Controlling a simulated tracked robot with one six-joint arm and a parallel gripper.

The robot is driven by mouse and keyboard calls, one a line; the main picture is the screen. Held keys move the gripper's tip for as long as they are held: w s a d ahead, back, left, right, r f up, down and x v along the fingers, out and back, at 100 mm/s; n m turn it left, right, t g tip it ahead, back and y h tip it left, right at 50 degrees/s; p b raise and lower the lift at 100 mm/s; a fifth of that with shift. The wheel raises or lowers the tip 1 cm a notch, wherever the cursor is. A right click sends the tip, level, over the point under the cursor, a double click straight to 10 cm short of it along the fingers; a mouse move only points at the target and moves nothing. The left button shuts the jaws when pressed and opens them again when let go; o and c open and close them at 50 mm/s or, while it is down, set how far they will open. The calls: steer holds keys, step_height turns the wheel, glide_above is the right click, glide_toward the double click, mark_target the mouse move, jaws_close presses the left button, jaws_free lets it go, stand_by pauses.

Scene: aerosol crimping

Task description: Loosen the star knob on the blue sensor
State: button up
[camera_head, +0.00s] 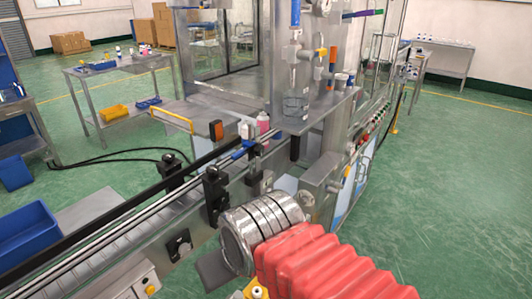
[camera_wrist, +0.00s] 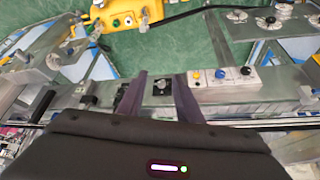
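In the head view, a small blue part (camera_head: 243,150), which looks like the blue sensor, sits at the conveyor rail beside a pink-red can (camera_head: 263,124). It is too small to make out a star knob on it. In the wrist view, my gripper (camera_wrist: 161,76) has its two dark fingers spread apart with nothing held between them. A black knob on a square plate (camera_wrist: 163,85) shows in the gap between the fingers; I cannot tell its distance. I cannot pick out the blue sensor in the wrist view. I cannot make out my fingers in the head view.
The conveyor (camera_head: 95,250) runs diagonally, with black brackets (camera_head: 214,192) along its side. A knob plate (camera_head: 180,245) is on its front. A machine with a glass enclosure (camera_head: 225,50) stands behind. A yellow box (camera_wrist: 125,12) is at the wrist view's top. Green floor is free at right.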

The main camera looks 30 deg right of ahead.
steer(key=shift+o, duration=1.4)
steer(key=shift+w, duration=0.1)
steer(key=shift+o, duration=0.7)
steer(key=shift+w+a+f+m, duration=0.1)
steer(key=shift+f+m, duration=0.15)
steer(key=shift+m, duration=0.25)
steer(key=w+d+m+t+y, duration=0.1)
steer(key=w+d+m+y, duration=0.35)
steer(key=w+m, duration=0.35)
steer(key=w+d+m+y, duration=0.4)
steer(key=w+m+y, duration=0.1)
steer(key=w+m, duration=0.3)
steer(key=w+d+m+t+h, duration=0.2)
steer(key=d+m+t, duration=0.3)
steer(key=d, duration=0.8)
steer(key=w+d+f+m+t+h, duration=0.1)
steer(key=d+m+t, duration=0.4)
steer(key=d, duration=0.9)
steer(key=w+m, duration=0.1)
steer(key=m, duration=0.1)
steer(key=shift+w+d+f+m+h, duration=0.25)
steer(key=shift+w+d+m+h, duration=0.05)
steer(key=shift+m+h, duration=0.1)
